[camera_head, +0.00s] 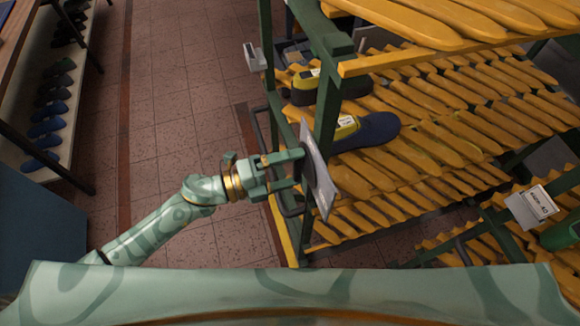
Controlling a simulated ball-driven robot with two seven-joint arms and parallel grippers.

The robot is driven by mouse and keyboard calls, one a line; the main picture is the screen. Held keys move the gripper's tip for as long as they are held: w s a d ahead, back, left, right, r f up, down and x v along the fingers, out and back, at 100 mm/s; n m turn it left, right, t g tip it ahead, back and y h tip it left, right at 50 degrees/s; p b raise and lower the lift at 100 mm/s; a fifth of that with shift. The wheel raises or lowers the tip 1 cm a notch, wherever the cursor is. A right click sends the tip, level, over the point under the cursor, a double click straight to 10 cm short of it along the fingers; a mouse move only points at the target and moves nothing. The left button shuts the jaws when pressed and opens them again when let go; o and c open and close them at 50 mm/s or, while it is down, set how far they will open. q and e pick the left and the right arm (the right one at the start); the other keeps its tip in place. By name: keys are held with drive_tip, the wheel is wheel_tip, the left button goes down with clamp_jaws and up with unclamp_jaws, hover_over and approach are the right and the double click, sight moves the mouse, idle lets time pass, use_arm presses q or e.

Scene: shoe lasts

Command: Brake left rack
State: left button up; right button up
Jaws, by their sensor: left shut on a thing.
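The left rack (327,130) is a green frame with slatted yellow shelves. A dark looped handle (262,126) stands out from its near left post. My left gripper (292,170) reaches in from the left and is shut on the middle part of this handle, as far as I can tell. A grey plate (319,176) stands tilted just beyond the fingertips and hides part of the post. I cannot make out a brake on the rack; its wheels are hidden. My right gripper is not in view.
A second rack with a labelled card (540,202) stands at the lower right. A shelf of blue and green lasts (52,125) is at the far left. Tiled floor (170,110) between is clear.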

use_arm(q)
drive_tip(key=o, duration=0.7)
drive_tip(key=shift+a, duration=0.1)
drive_tip(key=b+v, duration=0.3)
drive_tip(key=v, duration=1.3)
drive_tip(key=shift+b, duration=0.3)
drive_tip(key=shift+w+a, duration=0.1)
drive_tip(key=shift+a, duration=0.05)
